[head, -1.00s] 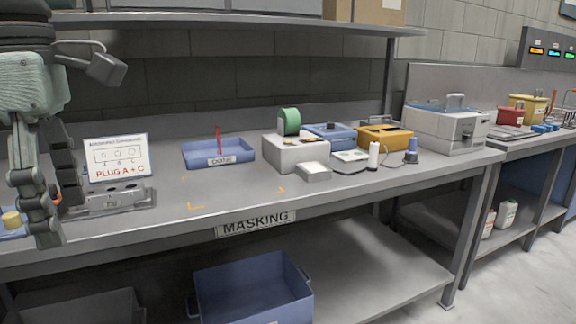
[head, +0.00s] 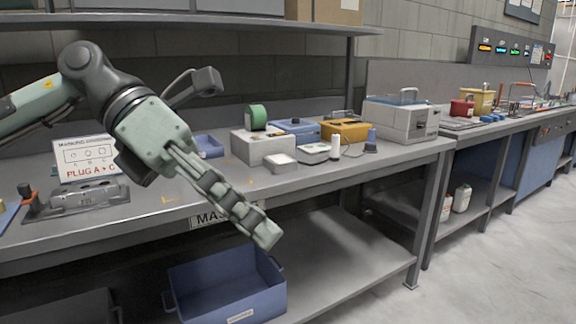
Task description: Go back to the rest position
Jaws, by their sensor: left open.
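My left arm comes in from the left, and its gripper (head: 235,212) hangs in front of the masking bench's front edge, pointing down and to the right. The fingers show edge-on and nothing is held between them. The gripper is open and touches nothing that I can see. It hides part of the MASKING label (head: 207,219) and most of the blue tray (head: 208,146). My right gripper is not in view.
The bench (head: 300,188) holds a sign reading PLUG A + C (head: 87,158), a grey fixture (head: 80,201), a grey dispenser with green tape (head: 262,147), and a large grey case (head: 401,119). A blue bin (head: 228,292) sits below. The floor at right is clear.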

